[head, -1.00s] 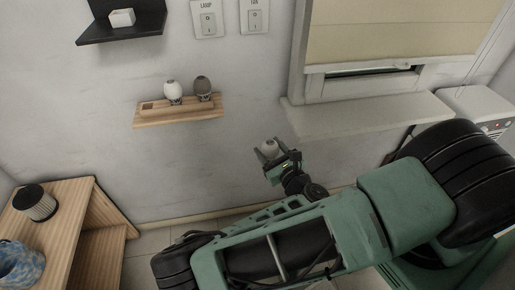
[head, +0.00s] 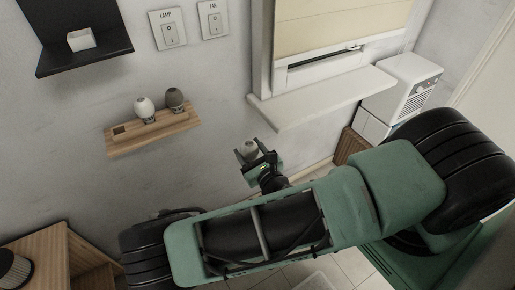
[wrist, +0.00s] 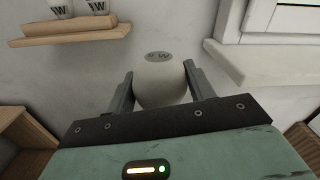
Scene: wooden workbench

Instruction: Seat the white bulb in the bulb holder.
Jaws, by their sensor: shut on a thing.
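My gripper (head: 249,150) is shut on a pale round bulb (wrist: 160,88), held between its two fingers in the wrist view. The bulb's grey marked end, with a W, points away from the wrist. In the head view my gripper is off the wall, below and right of a small wooden wall rack (head: 160,132). A white bulb (head: 144,106) and a dark grey bulb (head: 175,97) stand upright on that rack. Their lower ends show W marks in the wrist view. The rack's left slot looks empty. I cannot make out which thing is the bulb holder.
A black shelf (head: 105,55) with a white box (head: 81,39) is at upper left. LAMP (head: 168,29) and FAN (head: 213,19) switches are on the wall. A window sill (head: 325,97) juts out right of my gripper. A wooden unit (head: 40,250) stands at lower left.

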